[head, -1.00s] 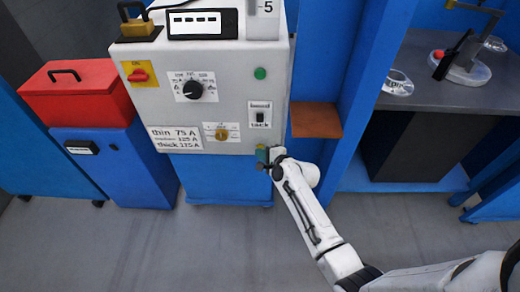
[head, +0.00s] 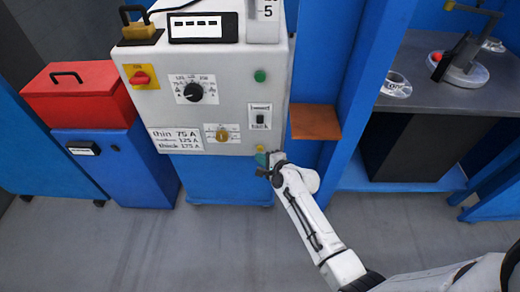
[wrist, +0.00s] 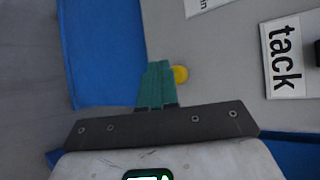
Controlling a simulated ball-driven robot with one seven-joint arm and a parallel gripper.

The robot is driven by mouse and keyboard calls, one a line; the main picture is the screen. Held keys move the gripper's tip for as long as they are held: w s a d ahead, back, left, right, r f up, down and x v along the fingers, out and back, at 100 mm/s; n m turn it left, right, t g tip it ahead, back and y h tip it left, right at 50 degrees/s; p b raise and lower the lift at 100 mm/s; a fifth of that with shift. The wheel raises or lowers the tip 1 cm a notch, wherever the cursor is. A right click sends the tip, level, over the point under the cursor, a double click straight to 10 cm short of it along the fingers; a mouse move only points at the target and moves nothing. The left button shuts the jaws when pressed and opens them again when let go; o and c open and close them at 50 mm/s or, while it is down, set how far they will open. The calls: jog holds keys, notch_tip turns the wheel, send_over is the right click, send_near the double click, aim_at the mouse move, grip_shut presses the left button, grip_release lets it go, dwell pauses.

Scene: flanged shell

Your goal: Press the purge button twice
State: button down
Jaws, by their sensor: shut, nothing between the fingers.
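A small round yellow button (wrist: 181,74), apparently the purge button, shows in the wrist view on the grey panel, beside the tips of my teal fingers. In the head view a small yellowish spot (head: 259,149) low on the panel's right side, under the tack switch, looks like the same button. My gripper (wrist: 158,66) is shut and empty, its fingers together and pointing at the panel. In the head view my gripper (head: 261,158) is at the cabinet's lower right edge, just below the spot. I cannot tell whether the fingertips touch the panel; part of the button is hidden by them.
The grey cabinet (head: 215,100) carries a black dial (head: 194,91), a yellow knob (head: 222,135), a tack switch (head: 260,118), a green button (head: 260,76) and a red switch (head: 139,77). An orange-brown shelf (head: 315,122) juts out at right. Open floor lies in front.

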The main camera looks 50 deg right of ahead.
jog(key=shift+s+a+p, duration=0.8)
jog(key=shift+a+p, duration=0.1)
jog(key=shift+a, duration=0.1)
jog(key=shift+s+a+p, duration=0.75)
jog(key=shift+a+p, duration=0.1)
jog(key=shift+a, duration=0.15)
jog(key=s+a+r+n+g+y+p, duration=0.1)
jog(key=s+a+r+n+g+y, duration=0.2)
jog(key=a+n, duration=0.35)
jog(key=s+a+r+n+g+y+p, duration=0.1)
jog(key=s+a+n+g, duration=0.1)
jog(key=s+a+n, duration=0.4)
jog(key=s+r+n+g, duration=0.3)
jog(key=s+r+n, duration=0.1)
jog(key=s, duration=0.3)
jog(key=s+a+r+n+g+h, duration=0.1)
jog(key=s+r+n+g, duration=0.2)
jog(key=s+n, duration=0.4)
jog(key=shift+s+a+r+g+p, duration=0.15)
jog(key=shift+s+r+g+p, duration=0.3)
jog(key=shift+s+r, duration=0.3)
